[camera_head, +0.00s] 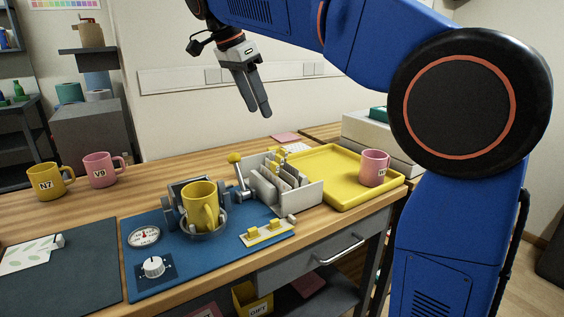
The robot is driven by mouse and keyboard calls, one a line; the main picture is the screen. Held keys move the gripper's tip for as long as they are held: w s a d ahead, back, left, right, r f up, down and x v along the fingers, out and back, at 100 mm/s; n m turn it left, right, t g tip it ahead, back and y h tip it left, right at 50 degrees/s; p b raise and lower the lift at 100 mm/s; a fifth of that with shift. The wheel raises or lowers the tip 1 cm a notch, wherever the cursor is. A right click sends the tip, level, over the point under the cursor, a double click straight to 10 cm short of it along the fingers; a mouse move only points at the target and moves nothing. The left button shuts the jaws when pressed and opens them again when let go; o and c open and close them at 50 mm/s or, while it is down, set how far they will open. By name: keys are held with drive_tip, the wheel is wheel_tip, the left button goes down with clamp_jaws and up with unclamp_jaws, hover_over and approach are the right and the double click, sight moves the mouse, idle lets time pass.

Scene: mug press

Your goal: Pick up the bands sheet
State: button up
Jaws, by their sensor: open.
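My gripper (256,112) hangs in the air above the back of the workbench, with its fingers pointing down and nothing seen between them. A white rack (310,194) below it holds several upright sheets (280,178) in slots. I cannot tell which of them is the bands sheet, as their faces are mostly hidden. A white sheet with a pale green leaf pattern (28,254) lies on the dark mat (75,278) at the left.
A yellow mug (197,198) sits in the press on the blue mat (150,222), left of the rack. The press lever's yellow knob (234,158) stands close to the rack. A yellow tray (335,158) with a pink mug (373,170) lies right. Mugs N7 (45,187) and V9 (99,176) stand back left.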

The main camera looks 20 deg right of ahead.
hover_over(279, 156)
drive_tip(key=a, duration=0.2)
drive_tip(key=f, duration=1.1)
drive_tip(key=shift+s+a, duration=0.2)
drive_tip(key=shift+s, duration=0.05)
drive_tip(key=shift+x, duration=2.6)
drive_tip(key=shift+d+r, duration=0.1)
drive_tip(key=shift+d, duration=0.05)
drive_tip(key=c, duration=0.9)
